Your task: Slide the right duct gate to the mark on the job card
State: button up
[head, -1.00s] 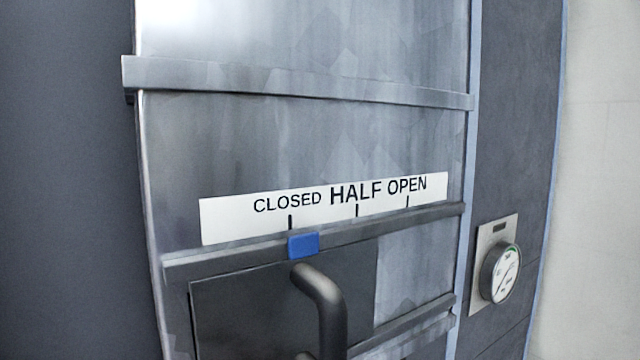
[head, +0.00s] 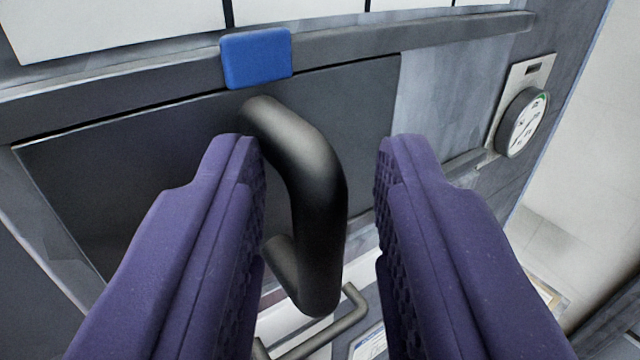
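The duct gate (head: 100,160) is a dark flat plate in a rail, with a thick black D-shaped handle (head: 320,220). A blue pointer (head: 256,60) on its top edge sits at the leftmost tick of the white scale strip (head: 110,25). That tick was under CLOSED in the earlier picture; the words are now out of view. My gripper (head: 313,150) is open, its two purple padded fingers on either side of the handle. The handle lies between them, closer to the left finger; I cannot tell whether they touch. No readable job card is in view.
A round dial gauge (head: 522,122) on a plate is to the right. Bare metal (head: 440,100) shows right of the gate. Below are a second bar handle (head: 325,330) and a partly hidden blue-and-white card (head: 370,345), too cut off to read.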

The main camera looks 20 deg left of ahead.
grip_shut()
jog(key=w+d+p, duration=0.1)
jog(key=w, duration=0.1)
jog(key=w+d+p, duration=0.1)
jog(key=w+d, duration=0.1)
jog(key=shift+o, duration=1.4)
grip_release()
jog(key=shift+s, duration=0.2)
